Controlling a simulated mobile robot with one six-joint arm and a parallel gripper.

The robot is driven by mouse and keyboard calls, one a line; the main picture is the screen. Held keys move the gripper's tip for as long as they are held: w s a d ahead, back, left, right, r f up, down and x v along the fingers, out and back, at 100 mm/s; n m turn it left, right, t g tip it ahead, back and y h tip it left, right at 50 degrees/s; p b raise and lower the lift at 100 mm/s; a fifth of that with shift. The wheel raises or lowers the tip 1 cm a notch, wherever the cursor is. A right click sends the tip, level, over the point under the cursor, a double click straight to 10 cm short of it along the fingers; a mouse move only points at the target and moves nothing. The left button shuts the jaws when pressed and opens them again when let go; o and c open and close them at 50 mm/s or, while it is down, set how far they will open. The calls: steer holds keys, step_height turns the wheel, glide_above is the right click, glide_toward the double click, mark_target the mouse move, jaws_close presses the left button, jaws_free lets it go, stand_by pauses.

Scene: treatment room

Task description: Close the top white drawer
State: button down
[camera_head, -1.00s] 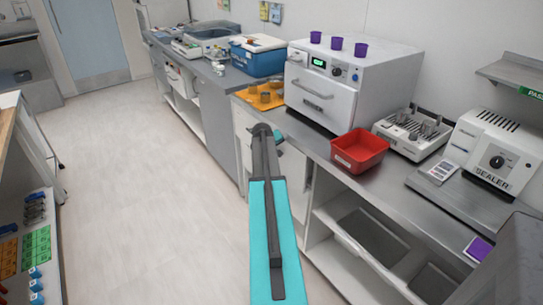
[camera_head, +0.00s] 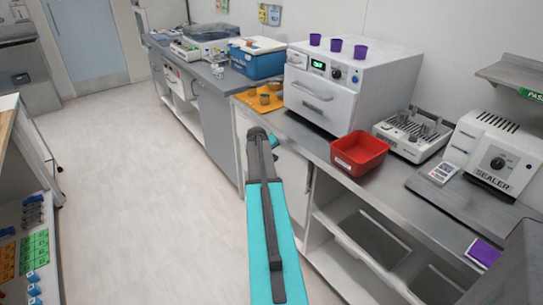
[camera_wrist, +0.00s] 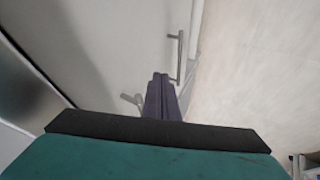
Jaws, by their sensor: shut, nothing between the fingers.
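White cabinet fronts (camera_head: 291,180) stand under the steel counter, partly hidden by my arm in the head view. I cannot tell there which is the top drawer or how far out it stands. In the wrist view a broad white panel (camera_wrist: 85,50) fills the upper left, with a grey bar handle (camera_wrist: 180,57) at its right side. My gripper (camera_wrist: 161,78) is shut and empty, its dark fingers close beside that handle in the picture. Contact cannot be told. A second grey handle (camera_wrist: 131,99) shows left of the fingers. In the head view the fingertips are mostly hidden behind my arm.
The counter above holds a white oven (camera_head: 335,88), a red bin (camera_head: 359,153), an orange mat (camera_head: 247,98) and a sealer (camera_head: 494,151). An open shelf (camera_head: 365,240) lies to the right below. The pale floor (camera_head: 145,170) at left is clear.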

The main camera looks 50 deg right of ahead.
steer(key=a+b+v, duration=0.1)
steer(key=v, duration=0.9)
steer(key=shift+w+a, duration=0.15)
steer(key=shift+w, duration=0.1)
steer(key=a+f+n+g+y, duration=0.1)
steer(key=a+f+y, duration=0.2)
steer(key=a+f, duration=1.25)
steer(key=a+f+n+g+y, duration=0.1)
steer(key=a+f+n+y, duration=0.1)
steer(key=a+f, duration=1.4)
steer(key=s+a+f+g+y, duration=0.1)
steer(key=s+a+f, duration=0.1)
steer(key=s+a, duration=0.3)
steer(key=s+a+f+n+g, duration=0.1)
steer(key=s+a+f, duration=0.15)
steer(key=a, duration=0.55)
steer(key=s+a+f+g+y, duration=0.1)
steer(key=s+a+f, duration=0.15)
steer(key=a, duration=0.35)
steer(key=s+a+f+g, duration=0.1)
steer(key=s+a+f, duration=0.1)
steer(key=s+a, duration=0.3)
steer(key=s+a+f+n+g, duration=0.1)
steer(key=s+a, duration=0.4)
steer(key=s, duration=0.6)
steer(key=shift+f+g, duration=0.5)
steer(key=shift+f, duration=0.35)
